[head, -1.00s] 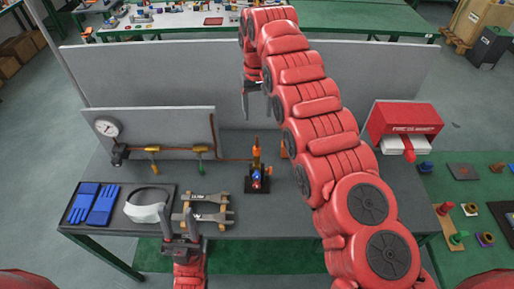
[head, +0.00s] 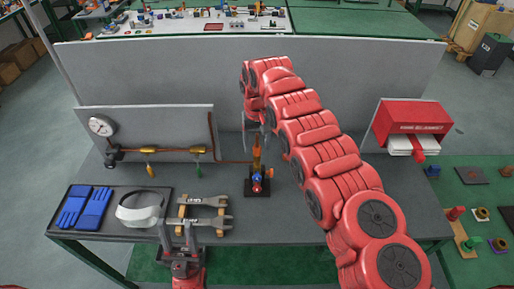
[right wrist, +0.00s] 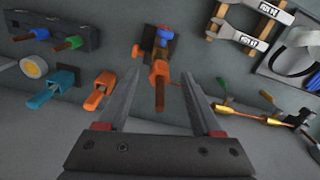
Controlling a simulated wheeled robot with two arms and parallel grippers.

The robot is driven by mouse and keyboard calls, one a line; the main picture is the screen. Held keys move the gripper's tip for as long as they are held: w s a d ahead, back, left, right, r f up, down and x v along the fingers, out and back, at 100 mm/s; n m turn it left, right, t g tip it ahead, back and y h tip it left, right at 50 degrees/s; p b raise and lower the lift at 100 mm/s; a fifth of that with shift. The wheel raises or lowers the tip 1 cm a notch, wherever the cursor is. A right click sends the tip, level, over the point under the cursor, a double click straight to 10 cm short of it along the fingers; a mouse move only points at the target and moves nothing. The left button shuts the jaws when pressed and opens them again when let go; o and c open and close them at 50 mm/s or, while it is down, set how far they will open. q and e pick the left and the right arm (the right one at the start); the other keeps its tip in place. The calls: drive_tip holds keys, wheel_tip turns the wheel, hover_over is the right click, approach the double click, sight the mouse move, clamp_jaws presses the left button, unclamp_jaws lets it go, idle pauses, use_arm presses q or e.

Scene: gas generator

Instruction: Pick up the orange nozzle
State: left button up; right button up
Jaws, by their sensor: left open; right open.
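An orange nozzle-like piece (right wrist: 97,90) lies beside a similar teal piece (right wrist: 55,88) in the right wrist view, left of my right gripper (right wrist: 161,74). My arm hides both in the head view. The right gripper is open and empty, with its fingers pointing at the small burner stand. That stand (head: 257,183) has red and blue knobs and an orange upright tip (head: 257,153), which shows between the fingers in the wrist view (right wrist: 159,88). I see no contact. My left gripper (head: 176,222) is open and empty near the wrenches at the front left.
Two wrenches (head: 208,201) lie on a wooden holder beside a white visor (head: 140,208) and blue gloves (head: 84,207). A gauge pipe (head: 170,151) runs along the low panel. A red dispenser (head: 412,118) stands at the right. The front middle of the table is clear.

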drive_tip(key=shift+f, duration=0.65)
clamp_jaws()
drive_tip(key=shift+r, duration=0.1)
